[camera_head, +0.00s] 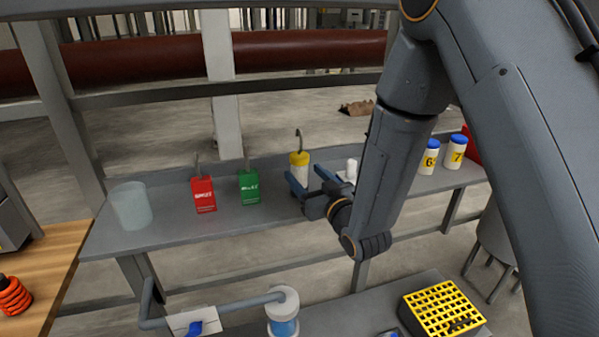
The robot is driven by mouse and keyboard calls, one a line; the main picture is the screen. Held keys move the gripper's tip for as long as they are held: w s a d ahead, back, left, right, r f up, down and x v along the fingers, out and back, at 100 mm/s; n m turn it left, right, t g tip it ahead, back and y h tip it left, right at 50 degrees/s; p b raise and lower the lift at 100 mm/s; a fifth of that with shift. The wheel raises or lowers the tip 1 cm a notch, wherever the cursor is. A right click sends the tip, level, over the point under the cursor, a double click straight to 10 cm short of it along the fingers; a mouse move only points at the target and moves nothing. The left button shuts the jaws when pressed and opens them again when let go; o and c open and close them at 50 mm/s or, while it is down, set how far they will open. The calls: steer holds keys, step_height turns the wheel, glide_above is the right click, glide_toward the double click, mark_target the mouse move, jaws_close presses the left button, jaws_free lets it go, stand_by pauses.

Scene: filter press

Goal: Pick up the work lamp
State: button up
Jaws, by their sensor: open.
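The work lamp (299,160) appears to be the upright item with a yellow top, a pale body and a dark hook above it. It stands on the grey shelf (240,217), right of the green tag. My gripper (307,179) is open, its two blue-grey fingers pointing at the lamp from the front right. The lamp's base is partly hidden by my gripper.
A red tag (203,195), a green tag (249,187) and a clear beaker (131,206) stand left on the shelf. White jars with blue lids (428,157) (455,152) stand right, behind my arm. A yellow grid crate (443,307) and a pipe (215,308) are lower in front.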

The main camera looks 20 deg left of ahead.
mark_target(303, 171)
steer(key=p+x, duration=0.2)
steer(key=x, duration=0.3)
steer(key=shift+d, duration=0.1)
steer(key=shift+c, duration=0.3)
steer(key=c, duration=1.3)
steer(key=shift+o, duration=0.2)
steer(key=shift+r, duration=0.1)
